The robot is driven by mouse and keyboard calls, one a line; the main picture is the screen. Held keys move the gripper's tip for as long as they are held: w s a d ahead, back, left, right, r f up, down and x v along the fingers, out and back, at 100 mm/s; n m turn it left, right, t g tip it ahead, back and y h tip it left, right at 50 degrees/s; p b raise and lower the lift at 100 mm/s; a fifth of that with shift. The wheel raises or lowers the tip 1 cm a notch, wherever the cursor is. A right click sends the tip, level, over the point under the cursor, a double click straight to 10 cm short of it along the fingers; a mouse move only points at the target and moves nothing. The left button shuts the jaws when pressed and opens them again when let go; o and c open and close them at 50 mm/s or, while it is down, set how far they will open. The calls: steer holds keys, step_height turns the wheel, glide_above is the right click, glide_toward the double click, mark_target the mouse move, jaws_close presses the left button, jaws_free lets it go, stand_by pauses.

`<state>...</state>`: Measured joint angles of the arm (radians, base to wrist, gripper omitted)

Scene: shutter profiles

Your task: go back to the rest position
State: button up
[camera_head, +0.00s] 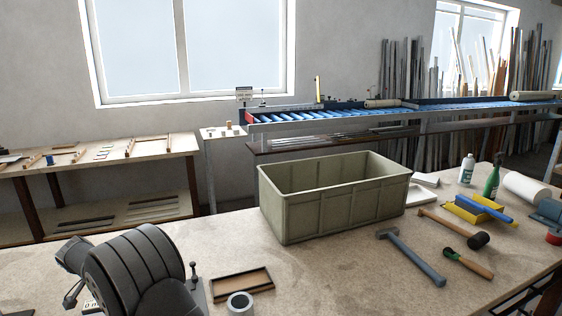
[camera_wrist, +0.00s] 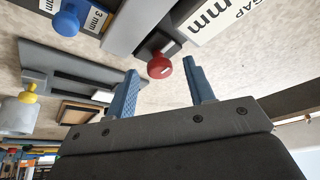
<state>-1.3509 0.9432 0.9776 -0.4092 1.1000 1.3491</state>
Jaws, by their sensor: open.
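My gripper (camera_wrist: 156,65) shows in the wrist view as two blue fingers, spread apart with nothing held between them. A red round knob (camera_wrist: 159,67) on a dark block appears between the fingertips, beyond them and apart from them as far as I can tell. A blue knob (camera_wrist: 67,23) stands on a block marked "3 mm" at the upper left. A white label (camera_wrist: 215,18) reading "GAP" and "mm" lies at the top right. The fingers cannot be made out in the head view.
On the bench (camera_head: 330,275) stand a green-grey crate (camera_head: 335,205), a hammer (camera_head: 412,258), a mallet (camera_head: 455,229), a shallow brown tray (camera_head: 241,283) and a tape roll (camera_head: 240,304). Bottles (camera_head: 467,169) stand at the right. Bare bench shows in front of the crate.

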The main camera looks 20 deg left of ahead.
steer(key=n+y, duration=0.1)
steer(key=n, duration=0.2)
steer(key=shift+w+d+n+g, duration=0.1)
steer(key=shift+d+n+g, duration=0.05)
steer(key=shift+n+g, duration=0.25)
steer(key=n+y, duration=0.1)
steer(key=n, duration=0.2)
steer(key=shift+w+d+n+g, duration=0.1)
steer(key=shift+n+g, duration=0.3)
steer(key=shift+w+d+n+g+y, duration=0.1)
steer(key=shift+n+g+y, duration=0.4)
steer(key=shift+n, duration=1.15)
steer(key=shift+w+n+g+y, duration=0.1)
steer(key=shift+n+g+y, duration=0.4)
steer(key=shift+n, duration=1.15)
steer(key=shift+s+m+t+h, duration=0.1)
steer(key=shift+m+t+h, duration=0.3)
steer(key=shift+m, duration=1.05)
steer(key=shift+s+m+t+h, duration=0.1)
steer(key=shift+m+t+h, duration=0.3)
steer(key=shift+m, duration=1.05)
steer(key=shift+y, duration=0.3)
